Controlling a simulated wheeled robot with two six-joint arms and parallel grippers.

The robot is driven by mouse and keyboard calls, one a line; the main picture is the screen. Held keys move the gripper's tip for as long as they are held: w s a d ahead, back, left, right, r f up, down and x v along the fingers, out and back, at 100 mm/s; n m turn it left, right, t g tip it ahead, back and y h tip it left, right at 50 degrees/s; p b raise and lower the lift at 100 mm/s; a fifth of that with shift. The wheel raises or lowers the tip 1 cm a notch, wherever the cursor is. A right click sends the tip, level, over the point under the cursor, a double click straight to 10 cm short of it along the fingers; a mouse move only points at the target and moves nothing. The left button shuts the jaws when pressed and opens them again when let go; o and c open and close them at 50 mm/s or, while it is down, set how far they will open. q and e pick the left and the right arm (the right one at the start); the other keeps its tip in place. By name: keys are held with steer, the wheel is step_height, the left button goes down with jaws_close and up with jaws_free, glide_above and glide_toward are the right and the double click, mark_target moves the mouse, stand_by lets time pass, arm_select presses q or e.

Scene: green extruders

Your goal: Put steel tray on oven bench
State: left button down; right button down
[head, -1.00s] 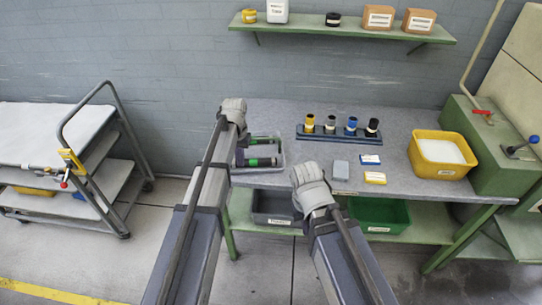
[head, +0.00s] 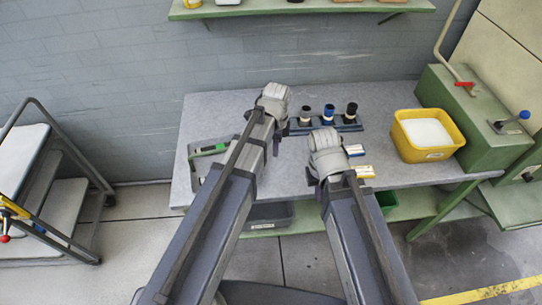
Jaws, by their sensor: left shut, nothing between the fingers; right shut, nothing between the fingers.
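A grey tray (head: 197,150) sits at the left end of the grey-topped workbench (head: 390,95). A black and green extruder (head: 210,149) lies in it; my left arm hides much of the tray. I cannot tell whether it is the steel tray, or whether this is the oven bench. My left gripper (head: 275,97) is shut and empty, over the bench's back, hiding the left end of the bottle rack. My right gripper (head: 325,148) is shut and empty, above the bench's middle, right of and lower in view than the left.
The dark rack (head: 347,127) holds several small bottles. A yellow bin (head: 425,135) with white contents stands at right, beside a green machine (head: 470,110) with a red lever. A trolley (head: 60,190) stands at left. A wall shelf (head: 240,10) runs above. Floor between trolley and bench is clear.

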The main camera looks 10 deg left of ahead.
mark_target(265, 171)
arm_select(q)
steer(key=shift+d+f, duration=0.1)
steer(key=shift+f, duration=0.05)
step_height(265, 171, down, 10)
steer(key=b, duration=1)
steer(key=shift+f+b, duration=0.25)
steer(key=shift+b, duration=0.15)
steer(key=a, duration=0.1)
steer(key=a+p, duration=0.1)
steer(key=a, duration=0.1)
steer(key=shift+a+r, duration=0.15)
steer(key=shift+r, duration=0.25)
steer(key=shift+a, duration=0.4)
